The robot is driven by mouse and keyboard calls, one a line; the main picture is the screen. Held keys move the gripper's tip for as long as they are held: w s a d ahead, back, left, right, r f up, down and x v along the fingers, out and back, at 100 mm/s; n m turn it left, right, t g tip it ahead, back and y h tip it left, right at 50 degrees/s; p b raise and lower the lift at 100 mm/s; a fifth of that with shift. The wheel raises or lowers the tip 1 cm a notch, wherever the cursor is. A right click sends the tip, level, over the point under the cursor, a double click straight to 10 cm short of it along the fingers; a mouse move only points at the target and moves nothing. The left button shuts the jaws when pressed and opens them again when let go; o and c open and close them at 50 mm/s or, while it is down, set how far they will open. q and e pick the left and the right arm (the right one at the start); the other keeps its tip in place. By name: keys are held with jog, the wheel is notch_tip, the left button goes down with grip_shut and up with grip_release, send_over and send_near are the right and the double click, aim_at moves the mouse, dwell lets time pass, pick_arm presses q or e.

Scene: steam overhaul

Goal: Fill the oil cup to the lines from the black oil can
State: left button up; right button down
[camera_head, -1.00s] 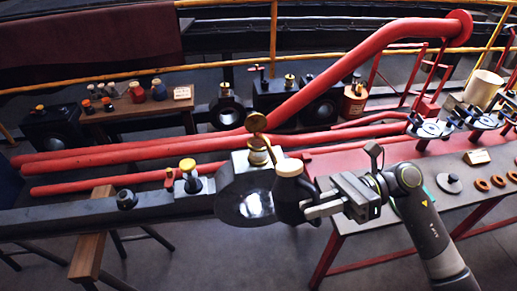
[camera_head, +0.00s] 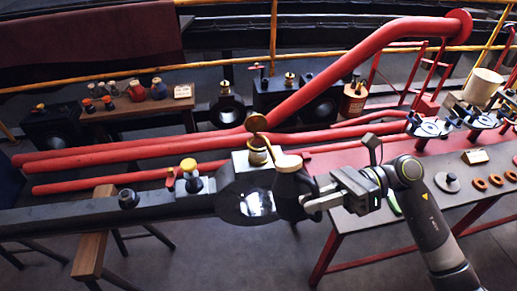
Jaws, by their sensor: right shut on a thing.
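The black oil can (camera_head: 287,196) with a cream top (camera_head: 288,162) is in my right gripper (camera_head: 309,204), which is shut on it from the right. The can is held at the right side of the big rod end (camera_head: 240,202), its top leaning left toward the cup. The brass oil cup (camera_head: 258,156) stands on the block above the rod end, with its round brass lid (camera_head: 257,122) raised. The spout tip is close to the cup mouth. The oil level and the lines are too small to see. My left gripper is not in view.
A yellow-capped fitting (camera_head: 188,166) and a dark knob (camera_head: 127,199) stand on the rod to the left. Red pipes (camera_head: 130,154) run behind. A red-framed bench (camera_head: 475,197) with rings is at right. A wooden trestle (camera_head: 92,250) supports the rod.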

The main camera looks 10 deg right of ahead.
jog(key=shift+r, duration=0.15)
jog(key=shift+w+r+m+p, duration=0.1)
jog(key=shift+r+m+p, duration=0.2)
jog(key=shift+r+p, duration=0.15)
jog(key=shift+r, duration=0.1)
dwell(5.1)
jog(key=shift+w+a+r+p, duration=0.1)
jog(key=shift+w+r+p, duration=0.05)
jog(key=shift+r+p, duration=0.35)
dwell(1.7)
